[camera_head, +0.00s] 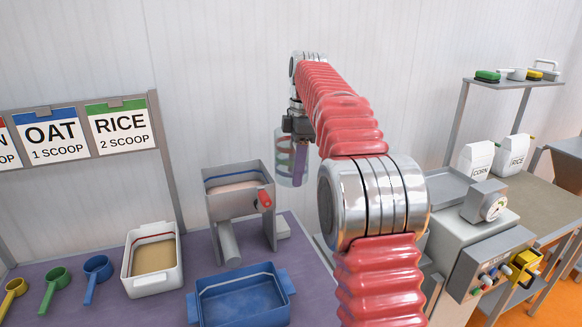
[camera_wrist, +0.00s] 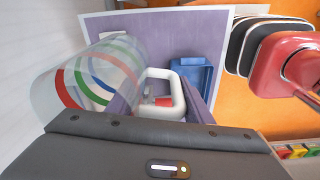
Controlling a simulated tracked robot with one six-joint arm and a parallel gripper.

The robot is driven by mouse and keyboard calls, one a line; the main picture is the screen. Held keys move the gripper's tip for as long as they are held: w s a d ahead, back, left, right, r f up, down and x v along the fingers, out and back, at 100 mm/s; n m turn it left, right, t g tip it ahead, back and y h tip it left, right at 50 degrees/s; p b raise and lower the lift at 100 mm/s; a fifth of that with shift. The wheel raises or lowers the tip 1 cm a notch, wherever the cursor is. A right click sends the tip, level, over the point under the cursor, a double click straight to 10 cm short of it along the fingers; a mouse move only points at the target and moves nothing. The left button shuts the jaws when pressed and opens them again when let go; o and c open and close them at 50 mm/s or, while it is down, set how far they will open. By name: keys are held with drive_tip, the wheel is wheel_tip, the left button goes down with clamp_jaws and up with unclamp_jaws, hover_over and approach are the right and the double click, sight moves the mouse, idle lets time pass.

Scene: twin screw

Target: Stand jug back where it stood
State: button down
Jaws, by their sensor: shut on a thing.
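The clear jug (camera_head: 284,152) with coloured bands hangs in the air, roughly upright, behind and right of the grey screw feeder's hopper. In the wrist view the jug (camera_wrist: 98,82) fills the left side, with red, blue and green bands around it. No contents show in it. My gripper (camera_head: 300,165) points down beside the jug, partly covered by my red arm. In the wrist view my gripper's purple fingers (camera_wrist: 162,108) are on either side of a white loop (camera_wrist: 178,84), which looks like the jug's handle. The spot below the jug is partly hidden.
The grey feeder (camera_head: 263,222) with a red knob stands on the purple mat (camera_head: 308,285). A blue tray (camera_head: 241,296) and a white tub (camera_head: 140,285) are in front. Coloured scoops (camera_head: 97,267) lie left. A machine with a dial (camera_head: 492,207) stands right.

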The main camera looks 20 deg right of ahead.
drive_tip(key=s+d+f+m, duration=0.1)
drive_tip(key=s+d+f, duration=0.35)
drive_tip(key=s, duration=0.25)
drive_tip(key=s+d+f+m, duration=0.2)
drive_tip(key=s+d+f, duration=0.25)
drive_tip(key=s, duration=0.25)
drive_tip(key=s+f, duration=0.4)
drive_tip(key=s, duration=0.3)
drive_tip(key=s+d+f+m, duration=0.1)
drive_tip(key=s+f, duration=0.4)
drive_tip(key=s, duration=0.3)
drive_tip(key=shift+d+f+m+t, duration=0.15)
drive_tip(key=shift+m+t, duration=0.15)
